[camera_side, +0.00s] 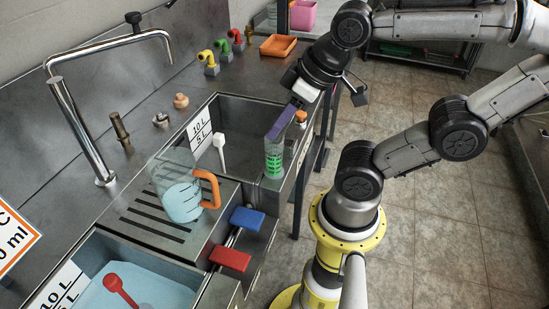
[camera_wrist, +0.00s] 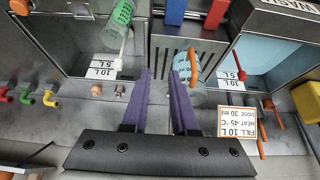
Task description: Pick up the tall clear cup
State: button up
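A tall clear cup (camera_side: 273,160) with green perforated material showing in its lower part stands upright near the right side of the far basin. In the wrist view the clear cup (camera_wrist: 115,36) is at the top left, partly cut off. My gripper (camera_side: 272,137) has purple fingers pointing down, and in the side view they overlap the cup's top. In the wrist view my gripper (camera_wrist: 161,72) is open with nothing between the fingers, and the cup lies beyond and left of them. I cannot tell how far above the cup the fingers are.
A clear jug (camera_side: 180,195) with an orange handle holds liquid on the slotted drainboard (camera_side: 150,222). A white-handled tool (camera_side: 220,147) stands in the far basin (camera_side: 240,112). Red (camera_side: 230,259) and blue (camera_side: 247,218) blocks line the front. A water-filled basin (camera_side: 150,285) is nearer.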

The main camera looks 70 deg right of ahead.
jog(key=o, duration=0.9)
jog(key=shift+o, duration=0.2)
jog(key=n+g+h, duration=0.4)
jog(key=n+h, duration=1.4)
jog(key=n, duration=0.1)
send_near(277, 147)
notch_tip(277, 147, down, 5)
jog(key=w+d, duration=0.1)
jog(key=d, duration=0.4)
jog(key=w+d, duration=0.1)
jog(key=d, duration=0.9)
jog(key=shift+w+r, duration=0.2)
jog(key=shift+w, duration=0.1)
